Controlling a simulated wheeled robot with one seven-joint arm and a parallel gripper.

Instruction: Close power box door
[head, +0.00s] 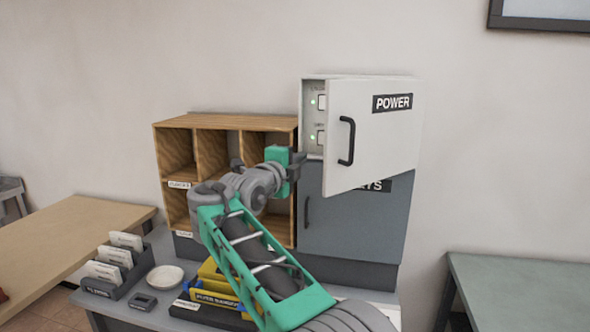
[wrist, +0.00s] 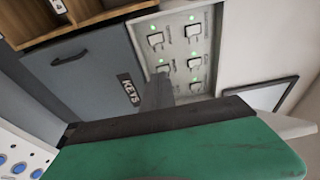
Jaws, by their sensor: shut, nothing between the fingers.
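The power box (head: 312,130) is a pale cabinet on the wall above the grey-blue keys cabinet. Its white door (head: 370,140), labelled POWER, stands partly open, hinged on the right, with a black handle (head: 346,141) near its free left edge. Switches and green lights show in the gap, and the switch panel (wrist: 178,55) fills the top middle of the wrist view. My gripper (head: 299,160) is shut and empty, at the lower left of the opening, left of the door's free edge. In the wrist view its dark fingers (wrist: 159,91) stand before the panel's lower part.
The keys cabinet (head: 350,225) is closed below the box. A wooden pigeonhole shelf (head: 225,122) stands left, behind my arm. A card holder (head: 118,275), a white bowl (head: 165,277) and a yellow and blue item (head: 212,280) lie on the table. Open wall lies to the right.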

